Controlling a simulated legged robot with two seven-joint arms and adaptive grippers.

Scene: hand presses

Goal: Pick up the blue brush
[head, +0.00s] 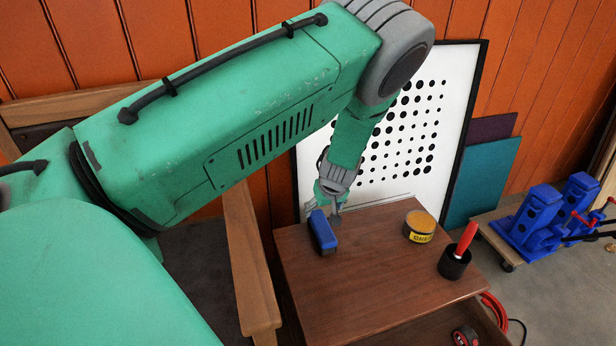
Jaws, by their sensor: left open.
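The blue brush (323,232) lies on the brown wooden table (370,285), near its back left edge. It has a blue body and a dark side. My left gripper (335,211) is open at the far end of the green arm, just above and behind the brush, pointing down. I cannot tell whether its fingers touch the brush. My arm hides part of the space behind it. My right gripper does not show.
A tin with an orange-yellow lid (420,225) and a black cup with a red handle (456,262) stand on the table's right side. A framed dotted panel (425,130) leans behind. Blue presses (545,220) sit on a low dolly at right. The table's front is clear.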

